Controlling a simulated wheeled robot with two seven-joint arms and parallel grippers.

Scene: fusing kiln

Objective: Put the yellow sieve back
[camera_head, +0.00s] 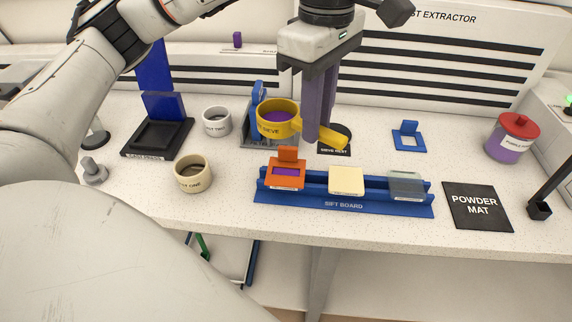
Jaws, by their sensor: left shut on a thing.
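The yellow sieve (278,122) is a round cup labelled "SIEVE" with a short yellow handle on its right; purple shows inside its rim. My left gripper (320,136) points down and is shut on the sieve's handle. The sieve appears upright, in front of the blue and grey stand at the back. The black sieve rest (335,151), labelled "SIEVE REST", is just behind and below the handle, partly hidden by the handle and my fingers. I cannot tell the sieve's exact height above the table. My right gripper is not in view.
The blue sift board (343,206) stands in front with an orange frame (286,173), a cream tile (346,181) and a glassy tile (405,184). Two cups (193,176) and a black press stand (158,138) are left. A red-lidded jar (511,137) and powder mat (477,206) are right.

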